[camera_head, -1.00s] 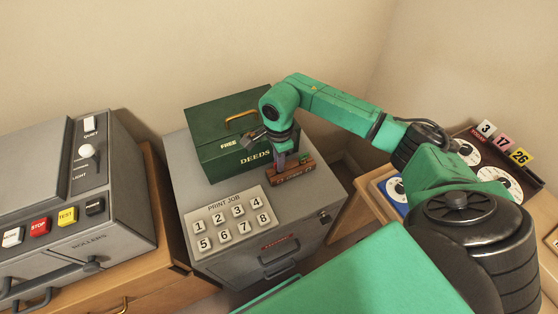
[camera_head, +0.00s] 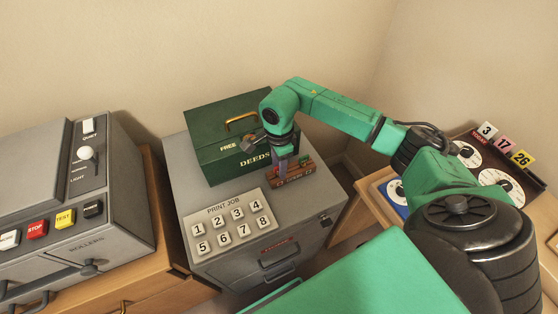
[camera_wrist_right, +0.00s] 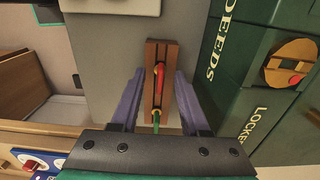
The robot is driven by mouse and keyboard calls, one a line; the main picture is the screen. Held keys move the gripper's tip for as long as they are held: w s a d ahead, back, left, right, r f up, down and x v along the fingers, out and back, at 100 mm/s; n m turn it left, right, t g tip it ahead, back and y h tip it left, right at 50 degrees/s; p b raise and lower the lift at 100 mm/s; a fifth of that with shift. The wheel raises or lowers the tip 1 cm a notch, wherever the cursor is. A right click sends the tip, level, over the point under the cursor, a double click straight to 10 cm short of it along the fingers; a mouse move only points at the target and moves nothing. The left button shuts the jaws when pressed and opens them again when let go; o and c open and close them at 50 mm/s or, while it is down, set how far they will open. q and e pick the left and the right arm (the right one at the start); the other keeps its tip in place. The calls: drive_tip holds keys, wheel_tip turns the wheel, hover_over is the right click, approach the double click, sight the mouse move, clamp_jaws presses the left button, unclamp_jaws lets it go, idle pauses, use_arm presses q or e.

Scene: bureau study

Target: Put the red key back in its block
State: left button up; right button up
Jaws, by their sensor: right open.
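A brown wooden key block (camera_head: 292,177) lies on the grey cabinet top in front of the green deeds box. In the right wrist view the block (camera_wrist_right: 152,58) runs lengthwise away from me. The red key (camera_wrist_right: 160,76) is at the block, with a brass-coloured ring at its near end; how deep it sits I cannot tell. A green key (camera_wrist_right: 156,122) shows at the near end. My right gripper (camera_head: 282,170) is at the block, its purple fingers apart on both sides of block and red key in the wrist view (camera_wrist_right: 159,84). My left gripper is out of view.
A numbered keypad panel (camera_head: 228,218) lies in front on the grey cabinet (camera_head: 185,180). A grey machine (camera_head: 100,225) stands left; a dial board (camera_head: 515,160) is right.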

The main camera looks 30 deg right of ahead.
wheel_tip(320, 180, up, 15)
drive_tip(key=b, duration=0.1)
drive_tip(key=shift+f+b, duration=0.2)
drive_tip(key=shift+b, duration=0.1)
